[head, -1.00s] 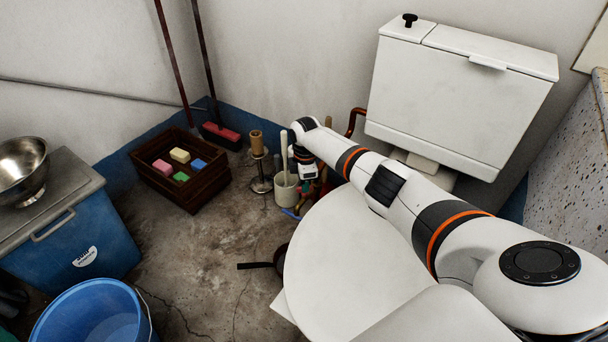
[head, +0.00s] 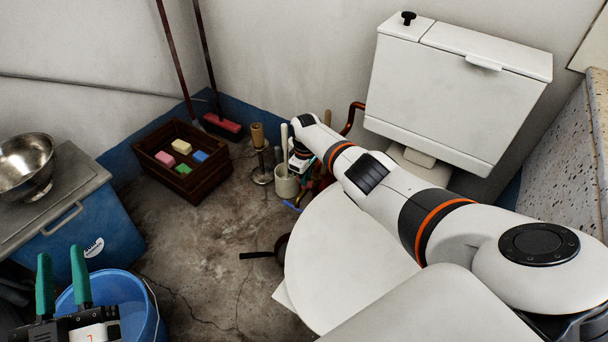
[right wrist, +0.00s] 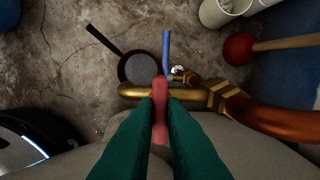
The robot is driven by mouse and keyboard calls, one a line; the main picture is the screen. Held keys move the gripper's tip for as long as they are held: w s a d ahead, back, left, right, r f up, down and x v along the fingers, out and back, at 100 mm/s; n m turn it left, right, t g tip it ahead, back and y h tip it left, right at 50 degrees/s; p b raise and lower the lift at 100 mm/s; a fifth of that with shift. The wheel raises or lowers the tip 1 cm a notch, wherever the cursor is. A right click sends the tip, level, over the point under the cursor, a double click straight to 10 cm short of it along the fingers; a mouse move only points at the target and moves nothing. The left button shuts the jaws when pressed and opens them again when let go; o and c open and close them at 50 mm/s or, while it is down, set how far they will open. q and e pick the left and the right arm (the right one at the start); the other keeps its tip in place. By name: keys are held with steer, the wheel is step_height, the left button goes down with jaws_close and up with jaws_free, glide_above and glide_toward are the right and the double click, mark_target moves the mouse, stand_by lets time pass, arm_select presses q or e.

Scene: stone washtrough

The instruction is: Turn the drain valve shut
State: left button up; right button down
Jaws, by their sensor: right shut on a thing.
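A red valve handle (right wrist: 160,108) sits on brass pipework (right wrist: 137,91) in the right wrist view. The green fingers of my right gripper (right wrist: 160,104) are shut on this red handle, one on each side. A blue handle (right wrist: 166,50) stands just beyond it, apart from the fingers. In the head view my right arm hides most of the valve area; only a bit of the blue handle (head: 292,206) shows. My left gripper (head: 63,270) is open and empty, fingers up, in front of the blue bucket (head: 146,300).
A white toilet cistern (head: 450,90) and pale round lid (head: 340,260) crowd my right arm. A white brush holder (head: 286,184), a plunger (right wrist: 240,48) and a dark pan (right wrist: 140,69) are near the valve.

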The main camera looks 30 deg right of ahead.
arm_select(q)
steer(key=shift+f, duration=0.25)
arm_select(e)
steer(key=shift+s+a+f+m, duration=0.1)
steer(key=shift+s+f+m, duration=0.05)
steer(key=shift+s+m, duration=0.15)
arm_select(q)
steer(key=shift+a+f+y, duration=0.1)
steer(key=shift+a+y, duration=0.2)
steer(key=shift+a, duration=0.05)
arm_select(e)
steer(key=c, duration=1.6)
jaws_free()
steer(key=shift+o, duration=0.5)
steer(key=shift+w+r, duration=0.15)
steer(key=shift+r, duration=0.05)
